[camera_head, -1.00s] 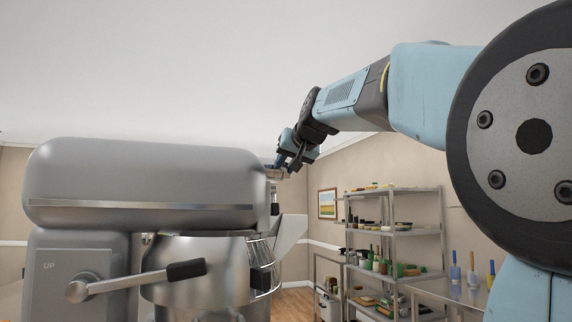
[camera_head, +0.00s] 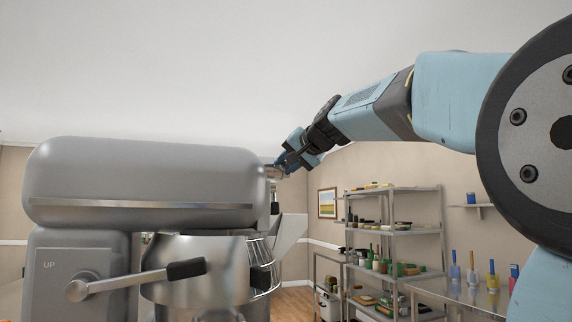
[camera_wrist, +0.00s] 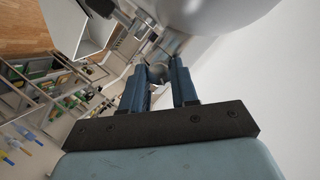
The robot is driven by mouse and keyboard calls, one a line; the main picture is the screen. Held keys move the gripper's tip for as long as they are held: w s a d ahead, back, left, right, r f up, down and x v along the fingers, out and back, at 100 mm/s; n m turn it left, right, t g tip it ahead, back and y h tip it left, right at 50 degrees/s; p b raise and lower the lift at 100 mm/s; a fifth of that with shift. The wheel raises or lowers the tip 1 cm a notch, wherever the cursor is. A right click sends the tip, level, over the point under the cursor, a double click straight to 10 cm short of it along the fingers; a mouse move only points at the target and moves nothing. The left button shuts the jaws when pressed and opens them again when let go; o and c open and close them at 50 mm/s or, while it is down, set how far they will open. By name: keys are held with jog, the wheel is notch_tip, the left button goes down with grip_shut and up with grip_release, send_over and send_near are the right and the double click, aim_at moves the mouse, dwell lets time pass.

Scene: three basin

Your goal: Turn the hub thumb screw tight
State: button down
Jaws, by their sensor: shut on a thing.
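The large grey mixer (camera_head: 145,180) stands at left in the head view, its rounded head pointing right. The attachment hub (camera_head: 272,172) is a small metal fitting at the head's front end; it also shows in the wrist view (camera_wrist: 174,42). My gripper (camera_head: 282,164) is at this hub, reaching down-left from the upper right. In the wrist view its two blue fingers (camera_wrist: 160,73) are shut on the hub thumb screw (camera_wrist: 157,74), a small grey knob between them. The screw is mostly hidden in the head view, and I cannot tell how far it is turned.
A steel bowl (camera_head: 195,268) sits under the mixer head, with a pale chute (camera_head: 289,235) at its right. A black-handled lever (camera_head: 185,269) sticks out in front. A stocked shelf rack (camera_head: 392,232) and a steel table (camera_head: 455,292) stand behind at right. Above the mixer is clear.

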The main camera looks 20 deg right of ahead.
jog(key=m, duration=0.1)
jog(key=m+y, duration=0.1)
jog(key=m, duration=0.1)
jog(key=shift+d+f+t+y, duration=0.15)
jog(key=shift+f+t+y, duration=0.15)
jog(key=shift+t, duration=0.1)
jog(key=m, duration=0.1)
jog(key=m+t+y, duration=0.1)
jog(key=m, duration=0.3)
jog(key=shift+f+t, duration=0.25)
jog(key=shift+t, duration=0.05)
jog(key=m, duration=0.2)
jog(key=m+t, duration=0.1)
jog(key=m, duration=0.1)
jog(key=shift+d+f+m+t+y, duration=0.1)
jog(key=shift+f+m+t+y, duration=0.1)
jog(key=shift+m+t+y, duration=0.15)
jog(key=shift+f+m+t+h, duration=0.1)
jog(key=shift+m+t+h, duration=0.35)
jog(key=shift+m, duration=0.75)
jog(key=shift+f+m+t+h, duration=0.15)
jog(key=shift+m+t, duration=0.35)
jog(key=shift+m, duration=0.65)
jog(key=shift+a+r+m, duration=0.1)
jog(key=shift+a+m, duration=0.1)
jog(key=shift+m, duration=0.1)
